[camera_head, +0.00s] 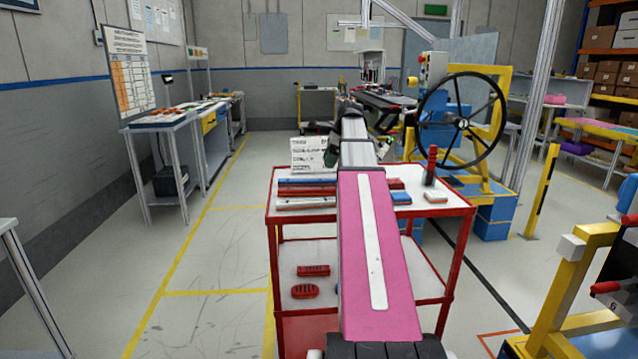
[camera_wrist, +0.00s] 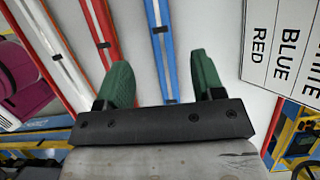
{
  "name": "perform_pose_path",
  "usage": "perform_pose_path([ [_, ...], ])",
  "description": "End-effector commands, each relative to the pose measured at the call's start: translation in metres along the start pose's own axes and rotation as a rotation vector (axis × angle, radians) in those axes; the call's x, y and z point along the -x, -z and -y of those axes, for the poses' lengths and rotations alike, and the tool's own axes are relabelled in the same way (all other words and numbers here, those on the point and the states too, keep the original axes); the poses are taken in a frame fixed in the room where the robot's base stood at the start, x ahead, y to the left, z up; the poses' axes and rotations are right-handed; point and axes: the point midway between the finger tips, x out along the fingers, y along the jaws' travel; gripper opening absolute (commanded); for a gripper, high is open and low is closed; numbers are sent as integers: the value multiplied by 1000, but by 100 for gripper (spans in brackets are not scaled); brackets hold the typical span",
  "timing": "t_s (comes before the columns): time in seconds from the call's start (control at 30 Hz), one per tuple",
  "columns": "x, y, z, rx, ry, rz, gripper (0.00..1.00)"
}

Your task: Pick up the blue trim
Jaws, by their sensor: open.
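The blue trim (camera_wrist: 165,45) is a long narrow blue strip with a pale centre line and a small dark mark, lying on the cart top. In the wrist view it runs between the two green fingers of my gripper (camera_wrist: 160,82). The gripper is open and empty, with a gap on both sides of the trim; its height above the trim is hard to tell. In the head view my gripper (camera_head: 333,148) is partly hidden by my arm, which also covers part of the strips. A red trim (camera_wrist: 98,30) and a white trim (camera_wrist: 45,40) lie to the left of the blue one.
A label card (camera_wrist: 285,50) reading white, blue and red stands close to the right finger; it also shows in the head view (camera_head: 315,154). The red-framed cart (camera_head: 272,213) also carries a blue block (camera_head: 401,198) and a red upright piece (camera_head: 431,165). A handwheel (camera_head: 462,122) stands behind.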

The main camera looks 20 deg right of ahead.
Motion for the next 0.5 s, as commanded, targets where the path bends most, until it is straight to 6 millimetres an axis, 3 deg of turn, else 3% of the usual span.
perform_pose_path([
  [0.1,-18,0,-1,0,-1,0,62],
  [0.37,-35,-1,0,0,-1,0,62],
  [0.5,-54,-1,0,0,-2,0,62],
])
